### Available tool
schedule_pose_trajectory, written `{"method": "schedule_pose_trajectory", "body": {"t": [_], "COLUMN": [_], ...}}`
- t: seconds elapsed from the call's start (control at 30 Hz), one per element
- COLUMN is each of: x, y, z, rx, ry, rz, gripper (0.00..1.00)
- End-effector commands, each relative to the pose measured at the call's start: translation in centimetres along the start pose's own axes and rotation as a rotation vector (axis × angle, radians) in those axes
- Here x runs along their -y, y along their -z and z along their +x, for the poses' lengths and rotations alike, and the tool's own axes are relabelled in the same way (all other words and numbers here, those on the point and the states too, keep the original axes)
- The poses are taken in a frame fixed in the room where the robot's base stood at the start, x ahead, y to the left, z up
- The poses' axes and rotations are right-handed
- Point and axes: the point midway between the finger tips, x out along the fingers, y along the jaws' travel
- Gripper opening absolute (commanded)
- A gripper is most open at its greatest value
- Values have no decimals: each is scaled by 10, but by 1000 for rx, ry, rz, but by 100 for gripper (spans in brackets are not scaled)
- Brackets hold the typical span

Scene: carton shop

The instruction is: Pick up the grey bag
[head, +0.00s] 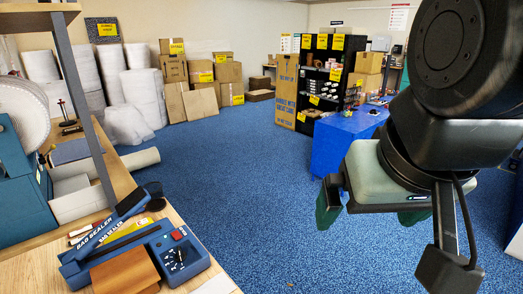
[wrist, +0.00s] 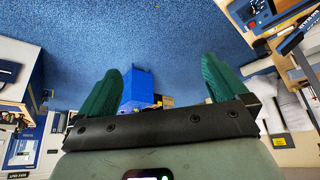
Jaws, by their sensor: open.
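I cannot pick out a grey bag with certainty in either view. A flat grey-blue item (head: 70,152) lies on the wooden bench at the left in the head view; I cannot tell what it is. My gripper (head: 370,212) hangs in the air at the right of the head view, far from that item. In the wrist view my gripper (wrist: 160,66) shows its two green fingers wide apart with nothing held between them.
A blue bag sealer (head: 140,252) with a brown sheet on it sits on the near bench (head: 205,260). A blue-covered table (head: 340,140) stands beyond my gripper, near black shelves (head: 350,70). Cartons (head: 174,68) and pale rolls (head: 145,95) line the back. The blue floor between is clear.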

Motion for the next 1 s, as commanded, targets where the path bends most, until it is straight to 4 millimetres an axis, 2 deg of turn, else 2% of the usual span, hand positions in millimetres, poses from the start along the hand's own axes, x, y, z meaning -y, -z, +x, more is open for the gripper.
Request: {"method": "schedule_pose_trajectory", "body": {"t": [0.17, 0.3, 0.4, 0.5, 0.67, 0.8, 0.9, 1.0], "x": [32, 72, 107, 145, 210, 263, 290, 307], "y": [42, 71, 83, 85, 68, 36, 10, -11], "z": [41, 87, 124, 164, 232, 289, 320, 341], "rx": [68, 115, 149, 183, 239, 283, 308, 324], "ry": [37, 71, 95, 120, 158, 190, 207, 219], "rz": [-113, -214, -289, -363, -482, -578, -630, -665], "gripper": [100, 100, 100, 100, 100, 100, 100, 100]}}
